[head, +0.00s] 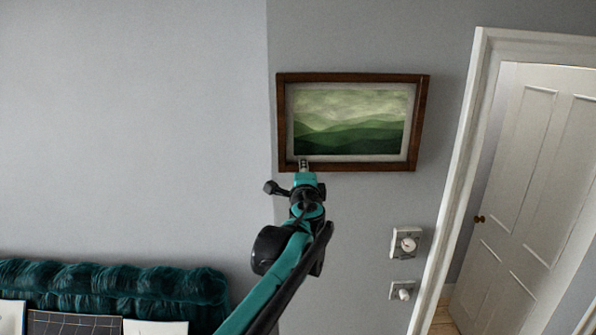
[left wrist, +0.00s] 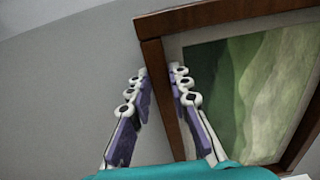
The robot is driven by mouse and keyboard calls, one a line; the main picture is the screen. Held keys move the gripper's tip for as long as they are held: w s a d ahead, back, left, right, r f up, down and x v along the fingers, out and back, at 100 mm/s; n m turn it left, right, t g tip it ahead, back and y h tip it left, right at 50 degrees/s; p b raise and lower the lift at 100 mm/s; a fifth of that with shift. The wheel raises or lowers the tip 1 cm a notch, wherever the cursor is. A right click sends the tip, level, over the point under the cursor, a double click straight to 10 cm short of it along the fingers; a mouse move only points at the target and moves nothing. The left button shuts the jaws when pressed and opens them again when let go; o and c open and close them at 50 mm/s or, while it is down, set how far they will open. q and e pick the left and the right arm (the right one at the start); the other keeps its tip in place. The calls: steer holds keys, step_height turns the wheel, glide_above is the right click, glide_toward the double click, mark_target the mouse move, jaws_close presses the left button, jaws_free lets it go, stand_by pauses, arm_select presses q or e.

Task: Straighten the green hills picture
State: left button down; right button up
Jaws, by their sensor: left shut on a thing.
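The green hills picture (head: 350,122) hangs on the grey wall in a dark brown wooden frame with a pale mat. In the head view its top and bottom edges look about level. My left gripper (head: 304,164) reaches up to the lower edge of the frame, near its lower left corner. In the left wrist view the two fingers of my left gripper (left wrist: 160,85) lie on either side of a bar of the brown frame, shut on it. The painting (left wrist: 255,90) fills the right of that view. My right gripper is not in view.
A wall corner runs just left of the picture. A white door (head: 525,190) in a white door frame (head: 462,165) stands to the right. A dial (head: 406,243) and a knob switch (head: 402,291) sit on the wall below. A teal tufted seat back (head: 120,284) is at lower left.

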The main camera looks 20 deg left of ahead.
arm_select(q)
steer(key=c, duration=1.4)
jaws_free()
steer(key=shift+s, duration=0.1)
steer(key=v, duration=1.2)
